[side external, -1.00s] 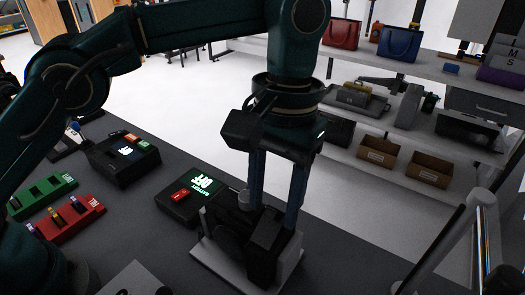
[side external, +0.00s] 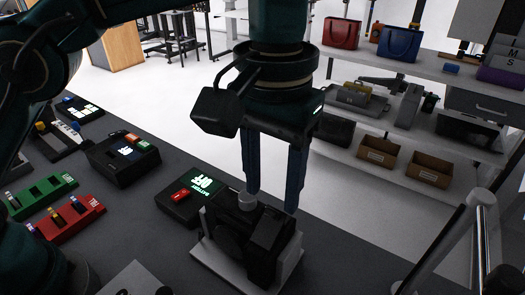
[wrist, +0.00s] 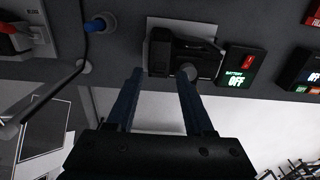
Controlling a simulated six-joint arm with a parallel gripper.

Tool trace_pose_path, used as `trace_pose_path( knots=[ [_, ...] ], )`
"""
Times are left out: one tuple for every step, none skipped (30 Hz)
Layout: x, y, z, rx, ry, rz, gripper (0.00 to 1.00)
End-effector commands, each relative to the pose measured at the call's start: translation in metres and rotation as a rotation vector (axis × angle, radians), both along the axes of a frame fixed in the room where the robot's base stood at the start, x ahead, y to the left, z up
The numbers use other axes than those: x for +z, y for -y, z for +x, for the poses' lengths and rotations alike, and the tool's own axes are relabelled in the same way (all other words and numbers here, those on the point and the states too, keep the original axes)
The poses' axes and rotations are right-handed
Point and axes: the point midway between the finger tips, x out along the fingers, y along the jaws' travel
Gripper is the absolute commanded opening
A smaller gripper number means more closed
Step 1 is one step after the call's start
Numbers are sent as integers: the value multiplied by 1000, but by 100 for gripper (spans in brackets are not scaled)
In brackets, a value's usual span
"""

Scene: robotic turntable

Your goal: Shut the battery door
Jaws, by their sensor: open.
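The black battery device (side external: 232,235) stands on a pale base plate (side external: 288,268) near the table edge. It also shows in the wrist view (wrist: 165,52). A grey round cylinder end (side external: 246,200) sits on its top edge. A dark block (side external: 270,250) at the device's right side may be the door; I cannot tell how far it stands open. My gripper (side external: 271,204) is open and empty, pointing down just above the device. In the wrist view the fingertips (wrist: 160,70) appear at the device's near edge, one close to the round grey end (wrist: 190,72).
A black box (side external: 185,206) with a lit "BATTERY OFF" display and red switch stands left of the device. Green (side external: 42,196) and red (side external: 66,220) holders and another display box (side external: 122,158) lie further left. Shelves with bags and bins stand behind.

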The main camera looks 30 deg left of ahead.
Motion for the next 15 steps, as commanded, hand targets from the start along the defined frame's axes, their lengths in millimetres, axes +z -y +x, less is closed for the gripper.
trace_pose_path(
  knots=[
    [3,1,1,0,1,-1,52],
    [5,1,1,0,2,-1,52],
    [8,1,1,0,2,-2,52],
    [11,1,1,0,2,-1,52],
    [13,1,1,0,2,-1,52],
    [15,0,1,0,2,-2,52],
    [17,0,0,0,2,-1,52],
    [19,0,0,0,2,-1,52],
    [26,-5,3,17,15,-10,52],
    [31,-9,5,29,25,-18,52],
    [36,-12,7,41,36,-26,52],
    [41,-17,9,54,47,-33,52],
    [46,-20,9,64,55,-38,52],
    [50,-24,10,74,61,-42,52],
    [56,-29,10,87,72,-49,52]
  ],
)
